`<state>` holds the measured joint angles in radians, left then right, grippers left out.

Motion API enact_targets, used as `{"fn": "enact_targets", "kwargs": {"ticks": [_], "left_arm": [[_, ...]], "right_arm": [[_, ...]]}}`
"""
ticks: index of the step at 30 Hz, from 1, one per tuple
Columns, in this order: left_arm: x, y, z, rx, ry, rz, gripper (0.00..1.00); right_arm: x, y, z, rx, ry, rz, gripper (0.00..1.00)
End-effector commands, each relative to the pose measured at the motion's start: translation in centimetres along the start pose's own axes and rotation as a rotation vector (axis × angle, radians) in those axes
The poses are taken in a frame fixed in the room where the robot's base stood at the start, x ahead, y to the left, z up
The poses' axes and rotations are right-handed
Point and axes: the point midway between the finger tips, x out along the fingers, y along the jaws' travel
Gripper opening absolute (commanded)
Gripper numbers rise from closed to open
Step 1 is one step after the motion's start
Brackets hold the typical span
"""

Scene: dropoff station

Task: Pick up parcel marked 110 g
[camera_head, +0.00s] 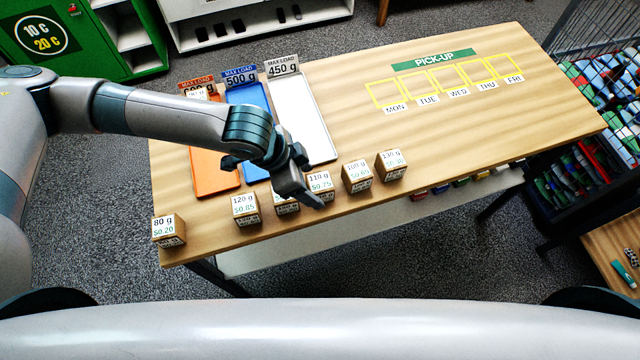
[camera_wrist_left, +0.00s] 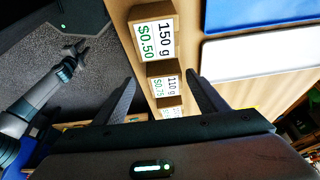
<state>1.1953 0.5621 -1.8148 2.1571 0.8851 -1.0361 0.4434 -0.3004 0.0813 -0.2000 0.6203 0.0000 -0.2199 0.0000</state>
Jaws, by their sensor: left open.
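The parcel marked 110 g (camera_head: 319,183) is a small brown box with a white label, in the row along the table's front edge. My left gripper (camera_head: 305,188) is open just above and beside it and partly covers it. In the left wrist view the 110 g parcel (camera_wrist_left: 165,87) shows between my two open fingers, with nothing held. I cannot tell how far the fingertips are from it. My right gripper (camera_wrist_left: 76,55) appears small in the left wrist view.
Parcels of 120 g (camera_head: 245,208), 100 g (camera_head: 357,176), 130 g (camera_head: 391,165) and 80 g (camera_head: 168,230) stand along the edge. Orange (camera_head: 212,172), blue (camera_head: 252,172) and white (camera_head: 310,130) trays lie behind. The pick-up area (camera_head: 440,80) is clear.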

Motion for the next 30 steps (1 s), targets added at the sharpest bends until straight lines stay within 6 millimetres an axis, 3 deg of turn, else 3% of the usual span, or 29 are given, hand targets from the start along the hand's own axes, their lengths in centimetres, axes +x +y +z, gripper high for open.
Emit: {"fn": "enact_targets", "kwargs": {"ticks": [8, 21, 30], "left_arm": [[0.7, -0.2, -0.4, 0.000, -0.001, 0.001, 0.66], [5.0, -0.7, -0.9, 0.000, -0.001, 0.000, 0.66], [5.2, -0.8, -0.9, 0.000, 0.000, 0.000, 0.66]], "right_arm": [[-0.8, 0.1, 0.0, 0.000, -0.001, 0.000, 0.31], [-2.7, 0.1, -0.2, 0.000, -0.001, 0.000, 0.31], [-2.7, -0.2, -0.2, 0.001, 0.000, -0.002, 0.31]]}}
